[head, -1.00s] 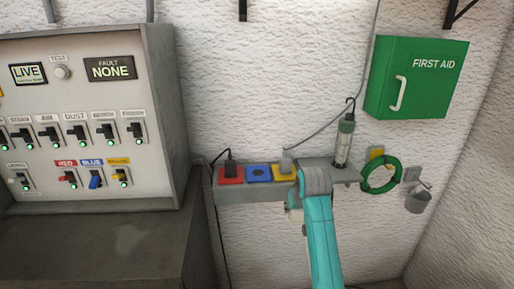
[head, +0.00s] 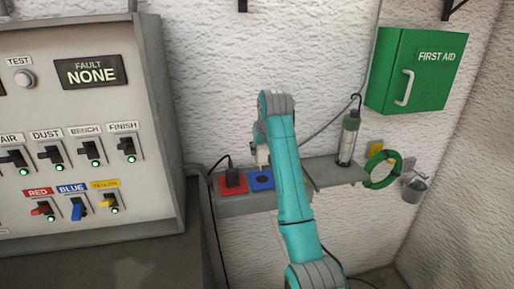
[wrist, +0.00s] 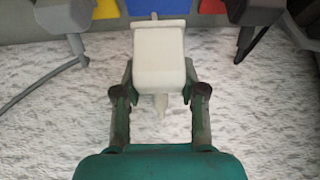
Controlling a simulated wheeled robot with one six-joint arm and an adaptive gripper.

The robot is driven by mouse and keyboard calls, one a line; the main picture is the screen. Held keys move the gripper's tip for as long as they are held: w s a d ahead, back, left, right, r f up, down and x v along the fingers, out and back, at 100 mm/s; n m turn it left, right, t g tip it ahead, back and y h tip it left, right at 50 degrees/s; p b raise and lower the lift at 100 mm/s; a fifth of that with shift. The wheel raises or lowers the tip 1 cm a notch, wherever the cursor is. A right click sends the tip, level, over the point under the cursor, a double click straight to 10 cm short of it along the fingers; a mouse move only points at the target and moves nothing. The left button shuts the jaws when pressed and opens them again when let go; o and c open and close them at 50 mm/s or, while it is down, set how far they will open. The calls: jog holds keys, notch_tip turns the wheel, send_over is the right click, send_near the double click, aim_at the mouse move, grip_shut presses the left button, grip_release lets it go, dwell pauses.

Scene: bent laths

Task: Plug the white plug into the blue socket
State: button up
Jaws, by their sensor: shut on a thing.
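The white plug (wrist: 160,60) is held between the two fingers of my gripper (wrist: 160,90), with a pin pointing toward the sockets in the wrist view. In the head view the plug (head: 261,155) is small, just above the blue socket (head: 260,181), and looks apart from it. The blue socket also shows in the wrist view (wrist: 166,7), partly hidden behind the plug. My gripper is mostly hidden behind my arm in the head view.
The red socket (head: 233,188) holds a dark plug (head: 232,176) with a black cord. A grey plug (wrist: 72,18) with a cord is by the yellow socket (wrist: 105,9). A lamp (head: 348,138) stands on the ledge at right. A switch panel (head: 90,120) is at left.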

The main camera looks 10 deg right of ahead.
aim_at(263, 163)
jog(key=shift+f, duration=0.1)
jog(key=shift+f, duration=2.8)
jog(key=shift+s+f, duration=0.15)
jog(key=shift+f, duration=0.4)
dwell(0.5)
jog(key=o, duration=1.1)
jog(key=shift+o, duration=0.2)
jog(key=shift+r, duration=0.1)
jog(key=v, duration=1.1)
jog(key=shift+s+r, duration=0.25)
jog(key=shift+r, duration=0.1)
